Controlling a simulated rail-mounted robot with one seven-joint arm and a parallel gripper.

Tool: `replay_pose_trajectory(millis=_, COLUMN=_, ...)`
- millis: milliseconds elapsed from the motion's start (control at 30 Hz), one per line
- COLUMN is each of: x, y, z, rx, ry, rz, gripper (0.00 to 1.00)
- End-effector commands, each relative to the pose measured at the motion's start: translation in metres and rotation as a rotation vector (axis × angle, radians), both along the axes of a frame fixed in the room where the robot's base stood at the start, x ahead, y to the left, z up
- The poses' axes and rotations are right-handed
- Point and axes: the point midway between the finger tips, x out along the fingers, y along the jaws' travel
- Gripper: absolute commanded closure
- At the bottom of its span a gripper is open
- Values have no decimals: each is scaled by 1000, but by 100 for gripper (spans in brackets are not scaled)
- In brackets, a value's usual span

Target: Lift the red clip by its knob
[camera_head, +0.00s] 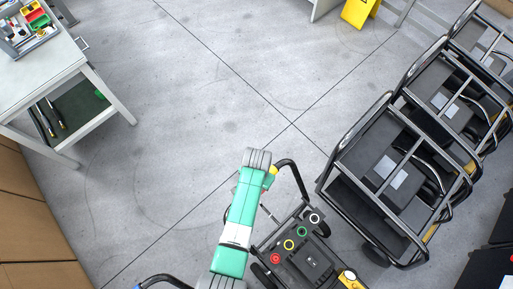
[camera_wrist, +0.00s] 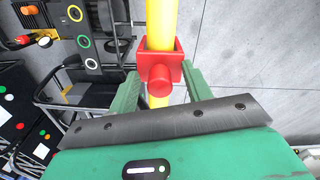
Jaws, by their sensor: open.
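The red clip (camera_wrist: 160,66) sits around a yellow bar (camera_wrist: 161,22) in the wrist view. Its round red knob (camera_wrist: 160,80) points toward the camera. My gripper (camera_wrist: 161,72) is open, with one green finger on each side of the clip and knob. The left finger looks slightly apart from the clip; the right finger is close to it, and I cannot tell if it touches. In the head view my arm covers this spot, and neither the clip nor my fingertips can be made out.
A black washer with coloured rings (camera_head: 289,244) stands beside my arm, with a black frame handle (camera_head: 294,177). More black-framed machines (camera_head: 392,180) stand at right. A workbench (camera_head: 43,73) is at left, a yellow floor sign (camera_head: 359,11) at the back. The middle floor is clear.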

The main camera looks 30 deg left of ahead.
Motion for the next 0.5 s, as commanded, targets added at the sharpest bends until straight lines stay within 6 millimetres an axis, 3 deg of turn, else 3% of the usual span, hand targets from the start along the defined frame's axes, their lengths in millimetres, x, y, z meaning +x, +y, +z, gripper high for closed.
replay_pose_trajectory(millis=200, x=0, y=0, z=-1, rx=0, ry=-1, rz=0, gripper=51)
replay_pose_trajectory(millis=433, x=0, y=0, z=-1, rx=0, ry=-1, rz=0, gripper=96)
replay_pose_trajectory(millis=500, x=0, y=0, z=-1, rx=0, ry=-1, rz=0, gripper=100)
